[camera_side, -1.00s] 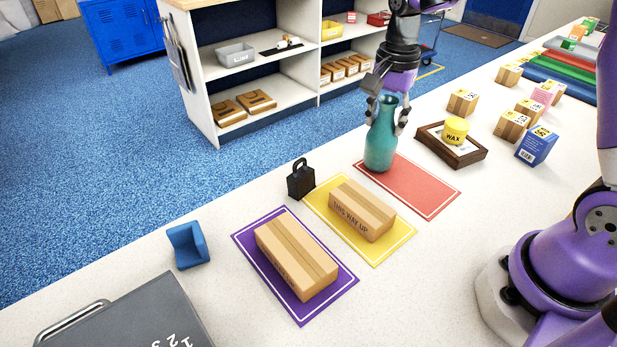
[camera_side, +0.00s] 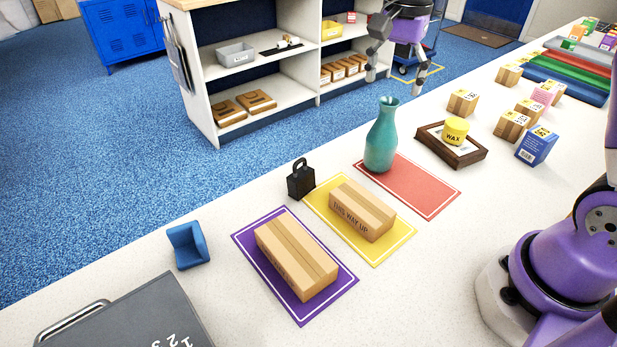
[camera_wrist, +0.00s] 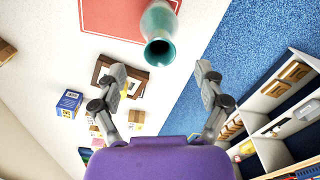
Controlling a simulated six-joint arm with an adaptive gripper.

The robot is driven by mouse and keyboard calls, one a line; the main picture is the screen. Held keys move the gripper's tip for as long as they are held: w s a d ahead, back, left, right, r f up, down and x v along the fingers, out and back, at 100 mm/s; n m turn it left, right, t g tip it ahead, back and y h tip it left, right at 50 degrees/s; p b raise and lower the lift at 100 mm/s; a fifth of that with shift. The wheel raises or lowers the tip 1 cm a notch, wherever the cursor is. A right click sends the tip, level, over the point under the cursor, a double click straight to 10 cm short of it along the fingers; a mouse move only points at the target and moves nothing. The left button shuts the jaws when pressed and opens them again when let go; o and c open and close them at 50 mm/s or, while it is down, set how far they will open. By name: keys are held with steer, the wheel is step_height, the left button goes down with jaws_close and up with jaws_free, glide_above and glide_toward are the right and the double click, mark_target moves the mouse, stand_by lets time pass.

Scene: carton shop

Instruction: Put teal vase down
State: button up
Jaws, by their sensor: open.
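The teal vase (camera_side: 381,143) stands upright at the far left corner of the red mat (camera_side: 420,190), near the bench's back edge. Its open mouth shows from above in the wrist view (camera_wrist: 159,50). My gripper (camera_side: 396,76) is open and empty, raised above the vase and clear of it. In the wrist view my gripper's fingertips (camera_wrist: 160,68) are spread wide, with the vase's mouth between and beyond them.
A wooden frame (camera_side: 466,156) with a yellow wax tin (camera_side: 455,130) lies right of the vase. A yellow mat (camera_side: 378,252) and a purple mat (camera_side: 305,312) each bear a carton. A black weight (camera_side: 300,180) stands left. Small boxes stand at the right.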

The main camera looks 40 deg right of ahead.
steer(key=s+a+r+n+t, duration=0.2)
steer(key=s+r+n, duration=0.2)
steer(key=r, duration=0.1)
steer(key=s+a+f+n+t, duration=0.3)
steer(key=s+f+n, duration=0.1)
steer(key=s+n, duration=0.5)
steer(key=shift+s+f+n, duration=0.3)
steer(key=shift+f+n, duration=0.1)
steer(key=shift+n, duration=0.2)
